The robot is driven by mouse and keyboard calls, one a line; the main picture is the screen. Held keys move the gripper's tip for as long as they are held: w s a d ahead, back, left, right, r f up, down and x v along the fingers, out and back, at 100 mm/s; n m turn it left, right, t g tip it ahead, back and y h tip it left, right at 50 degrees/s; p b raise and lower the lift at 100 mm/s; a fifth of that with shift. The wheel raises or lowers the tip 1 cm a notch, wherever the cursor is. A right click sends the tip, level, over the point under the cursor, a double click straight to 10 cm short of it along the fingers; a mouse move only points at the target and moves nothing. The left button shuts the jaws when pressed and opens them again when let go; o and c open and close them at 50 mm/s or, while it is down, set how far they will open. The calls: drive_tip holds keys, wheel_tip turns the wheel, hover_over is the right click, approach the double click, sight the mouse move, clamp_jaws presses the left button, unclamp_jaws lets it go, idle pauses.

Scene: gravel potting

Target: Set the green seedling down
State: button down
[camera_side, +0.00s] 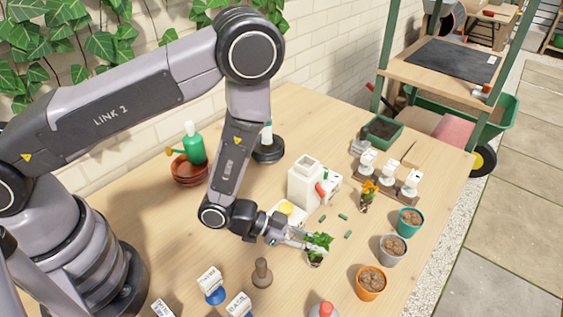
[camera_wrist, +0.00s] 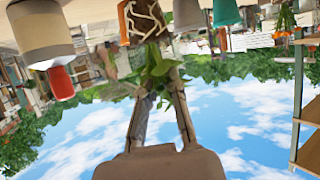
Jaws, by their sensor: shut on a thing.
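The green seedling (camera_side: 320,240) has bright leaves and a small dark root plug, and it is low over the table near the front right. My gripper (camera_side: 311,242) reaches it from the left, lying nearly level, with its fingers shut on it. In the wrist view, which is upside down, the seedling's leaves (camera_wrist: 158,62) show between the fingertips of my gripper (camera_wrist: 158,75). Its brown plug with pale roots (camera_wrist: 143,22) shows at the top. I cannot tell whether the plug touches the table.
Orange (camera_side: 371,284), grey (camera_side: 392,250) and teal (camera_side: 409,222) soil-filled pots stand to the right. An orange-flowered seedling (camera_side: 368,194) and a white container (camera_side: 305,184) stand behind. A wooden tool (camera_side: 262,274) is to the left. Several small green pieces (camera_side: 343,217) lie close by.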

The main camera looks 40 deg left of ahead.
sight(315, 260)
drive_tip(key=shift+f, duration=1.65)
drive_tip(key=shift+f, duration=0.1)
drive_tip(key=c, duration=1.2)
unclamp_jaws()
drive_tip(key=shift+c, duration=0.2)
